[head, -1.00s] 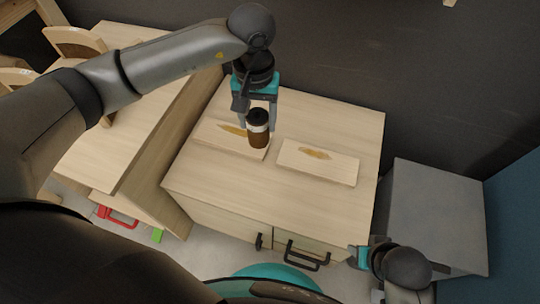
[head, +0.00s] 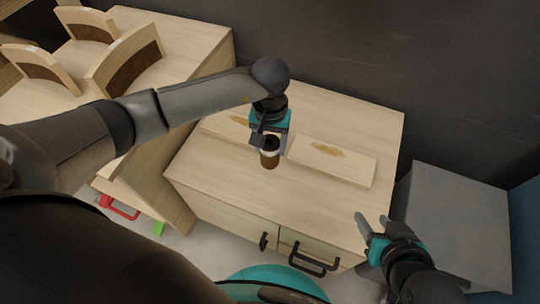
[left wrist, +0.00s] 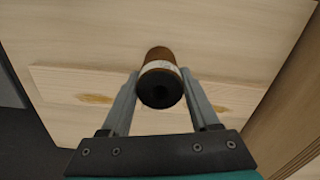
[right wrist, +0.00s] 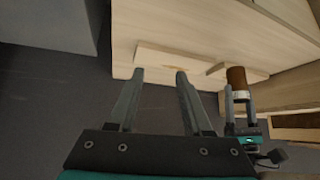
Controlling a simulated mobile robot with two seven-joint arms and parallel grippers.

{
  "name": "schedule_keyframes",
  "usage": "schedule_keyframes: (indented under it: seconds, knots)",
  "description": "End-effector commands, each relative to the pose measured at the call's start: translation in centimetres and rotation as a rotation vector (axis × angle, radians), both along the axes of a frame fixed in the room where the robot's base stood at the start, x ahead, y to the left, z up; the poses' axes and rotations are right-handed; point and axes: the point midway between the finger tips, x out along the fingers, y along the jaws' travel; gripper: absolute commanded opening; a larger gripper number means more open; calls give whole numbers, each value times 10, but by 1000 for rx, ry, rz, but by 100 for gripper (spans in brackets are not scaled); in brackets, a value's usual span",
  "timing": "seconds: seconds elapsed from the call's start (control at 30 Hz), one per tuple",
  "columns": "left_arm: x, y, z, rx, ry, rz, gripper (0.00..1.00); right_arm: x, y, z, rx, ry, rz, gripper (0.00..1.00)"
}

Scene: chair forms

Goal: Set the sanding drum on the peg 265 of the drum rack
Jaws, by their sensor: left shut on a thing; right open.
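The sanding drum (head: 269,158) is a small brown cylinder with a white band and a dark end. My left gripper (head: 270,145) is shut on it and holds it over the wooden cabinet top, near the gap between two boards. In the left wrist view the drum (left wrist: 160,70) sits between the two fingers, dark end toward the camera. The drum (right wrist: 236,78) also shows in the right wrist view. My right gripper (head: 371,228) is open and empty by the cabinet's front right corner. I cannot make out a drum rack or a peg marked 265.
A left board (head: 222,124) and a right board (head: 332,161), each with a brown patch, lie on the cabinet top (head: 225,185). Curved wooden forms (head: 126,62) stand on the table at left. A grey box (head: 455,215) stands at right. Black handles (head: 312,262) jut from the cabinet front.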

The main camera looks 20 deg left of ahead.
Motion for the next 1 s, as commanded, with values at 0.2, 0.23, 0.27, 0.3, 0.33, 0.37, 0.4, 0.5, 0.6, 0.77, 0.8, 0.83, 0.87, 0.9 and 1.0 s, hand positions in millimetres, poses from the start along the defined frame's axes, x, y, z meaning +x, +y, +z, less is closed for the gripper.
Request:
schedule_keyframes:
  seconds: [0.2, 0.23, 0.27, 0.3, 0.33, 0.37, 0.4, 0.5, 0.6, 0.77, 0.8, 0.83, 0.87, 0.9, 1.0]
  knots:
    - [0, -1, -6, -1, -1, -1, 0, 4, 6, -1, 20, -42, 7, 50]
    - [0, -1, -7, -1, -1, -1, 0, 4, 7, -1, 24, -49, 9, 50]
    - [0, -1, -9, -1, -1, -1, 0, 5, 8, -1, 29, -56, 10, 50]
    - [0, -1, -12, -1, 0, -1, 0, 6, 11, -1, 36, -72, 13, 50]
    - [0, -1, -14, -1, 0, -1, 0, 7, 13, -2, 44, -86, 15, 50]
    - [0, -1, -17, -1, 1, -1, 0, 8, 15, -2, 52, -101, 18, 50]
    - [0, -1, -21, -1, 1, -1, 0, 10, 18, -2, 65, -125, 21, 50]
    - [0, -1, -29, -1, 0, 0, 0, 15, 26, -1, 98, -188, 28, 50]
    - [0, 0, -37, -1, 0, 0, 0, 17, 34, 1, 127, -243, 34, 50]
    - [0, -1, -44, -2, 0, -1, 0, 20, 40, 5, 158, -301, 38, 50]
    - [0, -1, -44, -2, -1, -1, 0, 20, 40, 6, 162, -309, 37, 50]
    - [0, -1, -45, -2, -1, -1, 0, 20, 41, 7, 164, -313, 37, 50]
    - [0, -1, -45, -2, -1, -1, 0, 20, 41, 7, 165, -315, 38, 50]
    - [0, -1, -45, -2, -1, -1, 0, 20, 41, 7, 165, -316, 38, 50]
    - [0, -1, -45, -1, -1, -1, 0, 20, 41, 8, 166, -316, 37, 50]
